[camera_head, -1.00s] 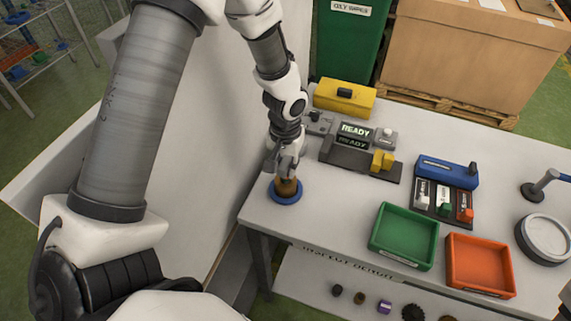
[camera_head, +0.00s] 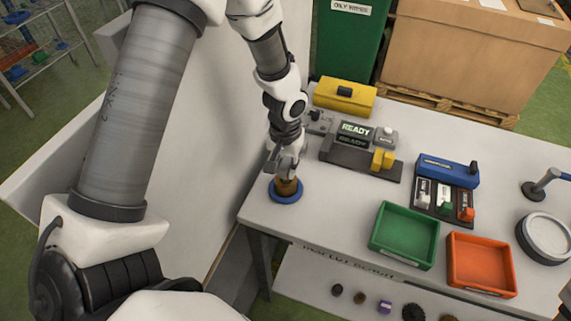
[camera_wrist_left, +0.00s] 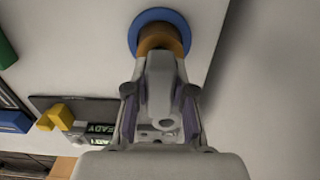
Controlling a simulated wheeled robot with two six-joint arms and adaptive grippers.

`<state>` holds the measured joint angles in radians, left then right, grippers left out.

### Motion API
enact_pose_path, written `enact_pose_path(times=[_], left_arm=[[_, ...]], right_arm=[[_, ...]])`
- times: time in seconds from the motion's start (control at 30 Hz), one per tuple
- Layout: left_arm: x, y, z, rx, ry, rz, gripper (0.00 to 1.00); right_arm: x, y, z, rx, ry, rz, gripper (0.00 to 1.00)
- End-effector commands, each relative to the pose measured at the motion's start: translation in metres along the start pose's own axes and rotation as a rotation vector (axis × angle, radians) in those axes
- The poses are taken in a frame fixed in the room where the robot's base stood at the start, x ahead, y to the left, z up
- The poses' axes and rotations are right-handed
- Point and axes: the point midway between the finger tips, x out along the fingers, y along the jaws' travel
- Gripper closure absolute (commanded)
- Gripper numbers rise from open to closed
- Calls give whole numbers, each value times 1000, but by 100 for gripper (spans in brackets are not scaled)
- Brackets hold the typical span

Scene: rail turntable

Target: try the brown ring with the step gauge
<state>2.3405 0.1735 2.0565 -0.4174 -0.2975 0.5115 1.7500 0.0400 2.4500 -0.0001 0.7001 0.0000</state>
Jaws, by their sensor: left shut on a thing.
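The brown ring (camera_head: 287,187) stands on a round blue base (camera_head: 286,198) at the left front corner of the bench. In the left wrist view the brown ring (camera_wrist_left: 160,38) shows at the top, with the blue base (camera_wrist_left: 140,20) around its foot. My left gripper (camera_head: 288,176) reaches down from above and is shut on the ring; its fingers (camera_wrist_left: 160,58) hide part of it. A dark fixture with a yellow stepped block (camera_head: 383,160), which may be the step gauge, lies in front of the READY display (camera_head: 355,131). My right gripper is out of view.
A green tray (camera_head: 374,241) and an orange tray (camera_head: 452,278) stand at the front. A blue-backed rack (camera_head: 447,172) with several coloured pieces is behind them. A yellow box (camera_head: 344,97) stands at the back. The bench between ring and green tray is clear.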

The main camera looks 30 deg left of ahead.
Motion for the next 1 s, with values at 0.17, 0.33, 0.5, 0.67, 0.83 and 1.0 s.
enact_pose_path(times=[0.17, 0.33, 0.5, 0.67, 0.83, 1.0], left_arm=[[0, 0, 0, 0, 0, 0, 100], [2, 0, 0, 0, 0, 0, 100], [6, 0, 0, 0, 0, 0, 100], [7, 0, 0, 0, 0, 0, 100], [7, 0, 0, 0, 0, 0, 100], [7, 0, 0, 0, 0, 0, 100]], right_arm=[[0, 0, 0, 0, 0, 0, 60], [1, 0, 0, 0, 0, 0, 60], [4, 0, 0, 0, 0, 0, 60], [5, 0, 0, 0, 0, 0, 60], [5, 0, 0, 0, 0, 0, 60], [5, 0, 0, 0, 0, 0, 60]])
